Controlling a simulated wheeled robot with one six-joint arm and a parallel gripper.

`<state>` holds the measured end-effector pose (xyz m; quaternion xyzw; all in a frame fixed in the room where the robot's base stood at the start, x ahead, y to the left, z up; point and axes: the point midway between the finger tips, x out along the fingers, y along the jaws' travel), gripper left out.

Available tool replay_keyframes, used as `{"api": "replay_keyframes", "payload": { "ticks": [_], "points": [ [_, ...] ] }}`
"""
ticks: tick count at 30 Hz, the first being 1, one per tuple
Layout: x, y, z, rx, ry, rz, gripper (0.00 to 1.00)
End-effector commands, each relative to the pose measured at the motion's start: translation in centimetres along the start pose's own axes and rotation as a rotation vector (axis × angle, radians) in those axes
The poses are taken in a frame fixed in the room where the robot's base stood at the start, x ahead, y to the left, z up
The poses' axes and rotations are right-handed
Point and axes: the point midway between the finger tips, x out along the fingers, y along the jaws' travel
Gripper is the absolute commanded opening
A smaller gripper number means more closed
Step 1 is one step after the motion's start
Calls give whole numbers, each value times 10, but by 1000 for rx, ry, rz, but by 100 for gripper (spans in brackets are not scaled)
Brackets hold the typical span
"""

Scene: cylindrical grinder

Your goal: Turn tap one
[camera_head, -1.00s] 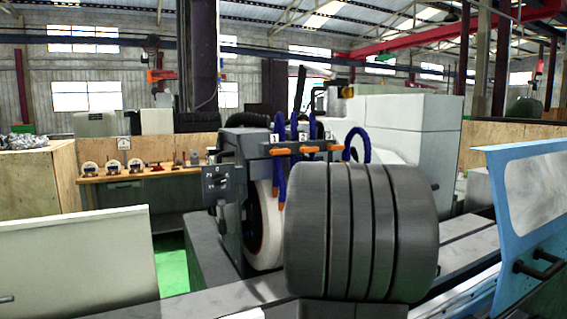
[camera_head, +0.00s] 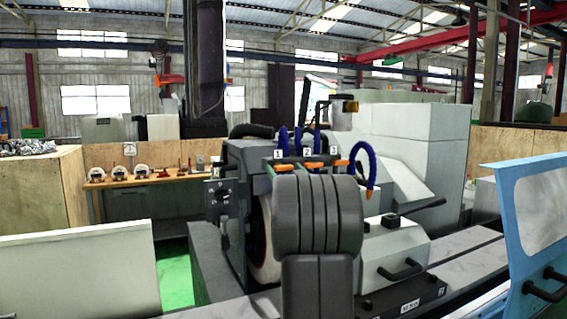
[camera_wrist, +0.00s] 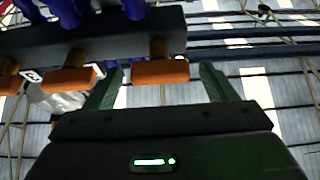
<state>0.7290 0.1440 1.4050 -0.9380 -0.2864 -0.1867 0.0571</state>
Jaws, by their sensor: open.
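Three orange tap handles sit in a row on a dark bar, with number plates above them. Tap one (camera_head: 283,167) is at the left in the head view, tap two (camera_head: 308,165) in the middle and tap three (camera_head: 341,162) at the right. Blue hoses (camera_head: 368,160) rise by the bar. In the wrist view, my gripper (camera_wrist: 160,70) is open, its two green fingers on either side of the rightmost visible orange handle (camera_wrist: 160,73). I cannot read that handle's number, nor tell whether the fingers touch it. In the head view my gripper is hidden.
The grinding wheel (camera_head: 264,240) stands below the bar, partly hidden by my arm. A control box (camera_head: 221,198) is left of it. A blue door panel (camera_head: 535,215) stands at the right, and a pale panel (camera_head: 75,270) at the left front.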

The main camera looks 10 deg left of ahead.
Motion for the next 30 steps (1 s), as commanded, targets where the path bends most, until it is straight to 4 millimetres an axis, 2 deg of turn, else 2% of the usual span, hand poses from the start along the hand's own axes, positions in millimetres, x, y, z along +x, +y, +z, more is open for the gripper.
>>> {"api": "replay_keyframes", "payload": {
  "ticks": [1,6,14,15,21,22,30],
  "points": [
    [7,0,-2,0,0,-1,78],
    [18,0,0,0,-1,0,78],
    [19,0,1,0,-1,0,78],
    [19,0,1,0,-1,0,76],
    [18,0,0,0,-1,0,37],
    [18,0,0,0,-1,0,33],
    [18,0,2,-23,-1,-9,34]
  ]
}}
